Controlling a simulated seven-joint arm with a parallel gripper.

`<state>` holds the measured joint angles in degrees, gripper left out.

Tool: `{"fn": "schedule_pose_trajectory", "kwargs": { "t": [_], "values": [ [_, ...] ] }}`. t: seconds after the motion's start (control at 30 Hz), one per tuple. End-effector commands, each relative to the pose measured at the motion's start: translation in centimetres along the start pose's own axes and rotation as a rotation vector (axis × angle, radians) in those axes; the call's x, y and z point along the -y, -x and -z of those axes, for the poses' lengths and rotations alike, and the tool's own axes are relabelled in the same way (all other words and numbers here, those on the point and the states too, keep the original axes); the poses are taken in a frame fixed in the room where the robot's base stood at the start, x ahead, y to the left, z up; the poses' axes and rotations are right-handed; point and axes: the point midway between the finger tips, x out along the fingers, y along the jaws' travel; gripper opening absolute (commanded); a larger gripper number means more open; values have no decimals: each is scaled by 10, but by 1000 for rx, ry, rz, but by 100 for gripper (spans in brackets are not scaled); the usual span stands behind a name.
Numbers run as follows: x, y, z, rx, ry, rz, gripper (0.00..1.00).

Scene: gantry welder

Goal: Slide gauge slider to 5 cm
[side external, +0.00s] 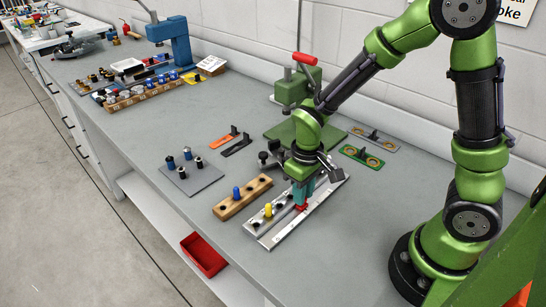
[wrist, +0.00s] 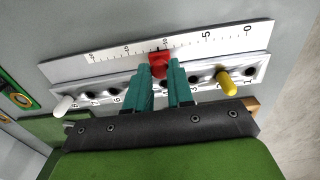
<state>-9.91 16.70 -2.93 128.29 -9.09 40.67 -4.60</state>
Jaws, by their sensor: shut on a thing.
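The gauge is a long silver bar with a ruled scale (wrist: 105,57), lying on the bench; its end also shows in the side view (side external: 274,237). In the wrist view its numbers run from 0 at the right to higher values at the left. The red slider (wrist: 158,62) sits on the scale near the 10 mark, left of the 5; it also shows in the side view (side external: 301,207). My gripper (wrist: 159,71) has teal fingers on either side of the slider and is shut on it. In the side view my gripper (side external: 302,199) reaches down onto the gauge.
A metal block (wrist: 205,75) with numbered holes runs alongside the scale, holding a yellow peg (wrist: 228,82) and a white peg (wrist: 63,103). A wooden block (side external: 226,208) with a blue peg (side external: 237,193) lies beside it. A grey plate (side external: 188,181) with several pegs stands farther left.

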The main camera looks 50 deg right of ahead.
Motion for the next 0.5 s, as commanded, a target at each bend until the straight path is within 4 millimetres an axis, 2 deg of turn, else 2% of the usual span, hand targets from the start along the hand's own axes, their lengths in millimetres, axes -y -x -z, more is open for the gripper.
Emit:
{"fn": "schedule_pose_trajectory", "kwargs": {
  "t": [0.03, 0.2, 0.33, 0.5],
  "values": [
    [13, 0, 0, 0, 7, 1, 0],
    [43, 0, 0, 1, 4, 1, 0],
    [56, 0, 0, 1, 1, 1, 0],
    [61, 0, 0, 2, -1, 1, 0]
  ]
}}
